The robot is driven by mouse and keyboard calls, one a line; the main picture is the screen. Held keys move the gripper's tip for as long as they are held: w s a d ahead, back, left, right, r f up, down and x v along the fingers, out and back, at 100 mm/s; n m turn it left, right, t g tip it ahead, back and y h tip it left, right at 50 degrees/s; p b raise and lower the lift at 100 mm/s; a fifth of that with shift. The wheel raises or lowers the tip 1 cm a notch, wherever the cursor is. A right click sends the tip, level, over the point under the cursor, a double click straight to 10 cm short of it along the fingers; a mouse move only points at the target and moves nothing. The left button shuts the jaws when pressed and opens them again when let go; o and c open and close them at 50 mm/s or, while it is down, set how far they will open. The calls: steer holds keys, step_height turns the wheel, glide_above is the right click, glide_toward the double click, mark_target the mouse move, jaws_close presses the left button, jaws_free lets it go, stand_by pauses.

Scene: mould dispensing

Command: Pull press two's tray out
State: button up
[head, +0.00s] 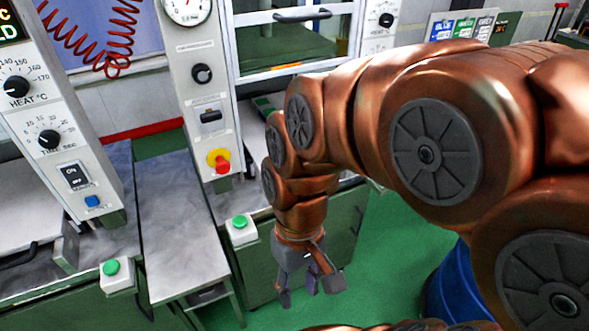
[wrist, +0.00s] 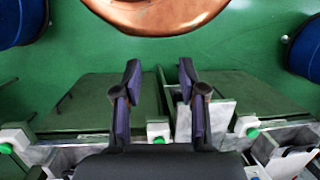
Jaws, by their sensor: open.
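The middle press (head: 205,90) has a gauge, a switch panel and a red and yellow stop button. A clear guard door (head: 290,45) with a dark handle stands beside that panel. I cannot read which press is number two, and its tray is not clearly visible; my arm covers part of the area below the guard. My gripper (head: 308,287) hangs in front of the green cabinet, pointing down, open and empty. The wrist view also shows its two spread fingers (wrist: 160,78) with nothing between them.
A left press panel (head: 50,110) has heat and time knobs. A grey side table (head: 180,240) stands between the cabinets. Green push buttons (head: 240,221) sit on the cabinet fronts. A blue bin (head: 455,290) is at lower right. Green floor (head: 385,250) is clear right of the gripper.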

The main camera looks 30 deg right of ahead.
steer(key=w+a+f+m+t+y+b, duration=0.1)
steer(key=w+f+y+b, duration=0.35)
steer(key=w, duration=0.45)
steer(key=w+a+f+m+t+y+b, duration=0.1)
steer(key=w+f+y+b, duration=0.2)
steer(key=w+y+b, duration=0.4)
steer(key=w+d+f+m+t+y+b, duration=0.1)
steer(key=w+d+f+m+t+b, duration=0.1)
steer(key=w+d+t+b, duration=0.45)
steer(key=w+d+f+m+t+y+b, duration=0.1)
steer(key=w+d+f+m+t, duration=0.15)
steer(key=w+d, duration=0.7)
steer(key=s+d+f+m+t+h+b, duration=0.1)
steer(key=d+t, duration=0.2)
steer(key=d, duration=0.6)
steer(key=d+f+m+t+h+b, duration=0.1)
steer(key=d+t+b, duration=0.15)
steer(key=d, duration=0.55)
steer(key=shift+t, duration=0.45)
steer(key=shift+f+p+x, duration=0.15)
steer(key=shift+p+x, duration=0.05)
steer(key=shift+x, duration=1.65)
steer(key=shift+f+p+x, duration=0.1)
steer(key=shift+p+x, duration=0.05)
steer(key=shift+x, duration=1.65)
steer(key=shift+c, duration=0.3)
jaws_close()
